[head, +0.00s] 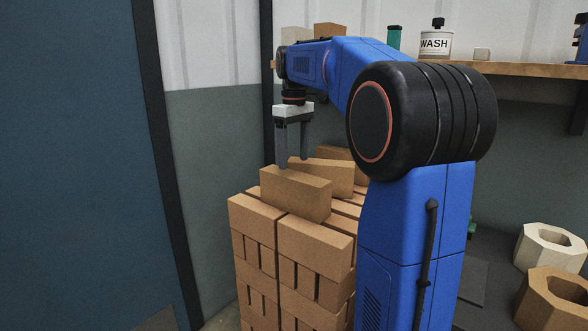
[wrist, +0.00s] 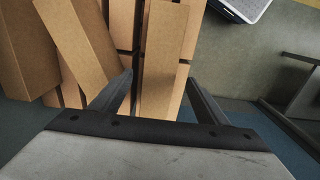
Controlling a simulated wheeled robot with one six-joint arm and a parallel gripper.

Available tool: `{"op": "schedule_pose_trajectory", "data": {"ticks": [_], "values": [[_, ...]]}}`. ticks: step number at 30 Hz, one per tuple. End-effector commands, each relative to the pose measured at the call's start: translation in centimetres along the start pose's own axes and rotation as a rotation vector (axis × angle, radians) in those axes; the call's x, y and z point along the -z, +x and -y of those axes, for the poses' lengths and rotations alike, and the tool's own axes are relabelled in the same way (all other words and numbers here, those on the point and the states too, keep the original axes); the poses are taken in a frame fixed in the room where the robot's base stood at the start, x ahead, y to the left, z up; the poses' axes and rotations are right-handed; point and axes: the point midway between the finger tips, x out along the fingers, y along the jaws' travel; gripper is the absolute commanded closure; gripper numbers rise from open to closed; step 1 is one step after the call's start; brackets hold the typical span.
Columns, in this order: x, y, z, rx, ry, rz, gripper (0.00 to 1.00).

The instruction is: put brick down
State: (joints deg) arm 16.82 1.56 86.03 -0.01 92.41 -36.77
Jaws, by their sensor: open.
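My gripper (head: 294,160) points down over the top of a brick stack, its two fingers apart. In the head view its fingertips are close to the top of the front loose brick (head: 296,193). Another brick (head: 328,176) lies just behind that one, at a slight angle. In the wrist view a tan brick (wrist: 164,45) shows between the spread fingers of the gripper (wrist: 159,82). Whether the fingers touch it cannot be told. A tilted brick (wrist: 80,42) lies to its left. Part of the stack is hidden behind my arm.
The stack (head: 254,211) has several layers with gaps. A shelf (head: 510,69) at the back right holds a WASH tub (head: 436,44) and a green bottle (head: 394,38). Hexagonal blocks (head: 549,247) stand at the lower right. A dark blue panel (head: 70,160) fills the left.

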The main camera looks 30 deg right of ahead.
Motion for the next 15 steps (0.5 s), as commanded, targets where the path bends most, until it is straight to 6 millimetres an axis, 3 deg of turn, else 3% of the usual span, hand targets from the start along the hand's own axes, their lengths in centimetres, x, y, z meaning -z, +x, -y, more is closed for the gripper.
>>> {"op": "schedule_pose_trajectory", "data": {"ticks": [11, 15], "values": [[-0.1, -1.1, 0.3, -0.002, 0.002, -0.003, 0.31], [-1.2, -0.7, 2.2, -0.015, 0.017, -0.021, 0.31]]}}
